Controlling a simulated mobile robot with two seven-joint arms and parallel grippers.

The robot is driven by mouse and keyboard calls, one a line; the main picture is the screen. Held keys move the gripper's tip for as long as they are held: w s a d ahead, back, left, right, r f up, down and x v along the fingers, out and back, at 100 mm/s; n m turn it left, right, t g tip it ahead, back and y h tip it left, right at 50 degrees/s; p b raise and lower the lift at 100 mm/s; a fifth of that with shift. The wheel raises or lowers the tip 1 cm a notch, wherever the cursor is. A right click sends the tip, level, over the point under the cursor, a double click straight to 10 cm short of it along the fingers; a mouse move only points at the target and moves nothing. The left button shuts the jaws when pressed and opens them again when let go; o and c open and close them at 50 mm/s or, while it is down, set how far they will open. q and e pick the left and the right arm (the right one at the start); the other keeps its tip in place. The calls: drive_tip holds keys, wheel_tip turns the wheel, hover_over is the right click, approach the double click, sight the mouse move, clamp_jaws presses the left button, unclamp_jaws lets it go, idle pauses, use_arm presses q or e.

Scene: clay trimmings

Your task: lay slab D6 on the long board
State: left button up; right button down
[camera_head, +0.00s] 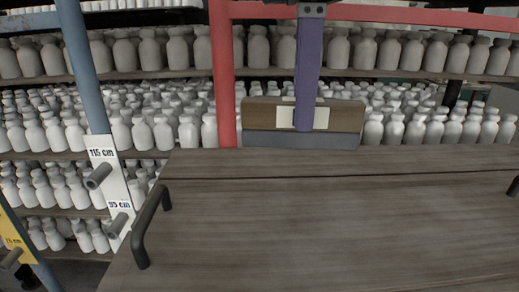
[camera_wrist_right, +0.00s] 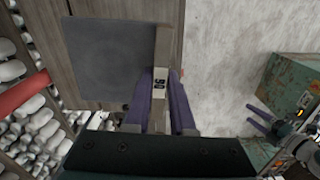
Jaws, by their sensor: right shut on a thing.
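My right gripper (camera_wrist_right: 160,82) is shut on the wooden edge strip of the slab. Its purple finger (camera_head: 308,65) hangs down in front of the strip (camera_head: 346,116) in the head view. A pale label on the strip reads sideways in the right wrist view, too small to be sure of. The slab's dark grey face (camera_wrist_right: 110,60) lies left of the fingers there; its grey band (camera_head: 260,139) shows under the strip. The long board (camera_head: 330,225) fills the head view's foreground. I cannot tell whether the slab touches it. My left gripper (camera_wrist_right: 259,118) is small, open and empty.
Black handles stand at the board's left (camera_head: 148,228) and right edges. Shelves of white bottles (camera_head: 170,55) fill the background. A red post (camera_head: 222,80) and a blue post (camera_head: 80,65) stand before them. A height sign (camera_head: 104,170) carries pegs. The board's near surface is clear.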

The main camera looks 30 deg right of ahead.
sight(297, 144)
drive_tip(key=shift+w+r+n, duration=0.15)
drive_tip(key=shift+w+n, duration=0.15)
drive_tip(key=shift+n, duration=0.1)
drive_tip(key=shift+b, duration=0.35)
drive_tip(key=shift+n, duration=0.3)
wheel_tip(297, 144, down, 6)
drive_tip(key=shift+r+b, duration=0.15)
drive_tip(key=shift+b, duration=0.4)
wheel_tip(297, 144, down, 13)
drive_tip(key=p, duration=0.2)
drive_tip(key=shift+p, duration=0.35)
use_arm(q)
drive_tip(key=shift+w, duration=0.15)
use_arm(e)
drive_tip(key=shift+f, duration=0.3)
drive_tip(key=shift+f, duration=0.1)
drive_tip(key=c, duration=0.8)
unclamp_jaws()
drive_tip(key=shift+o, duration=0.2)
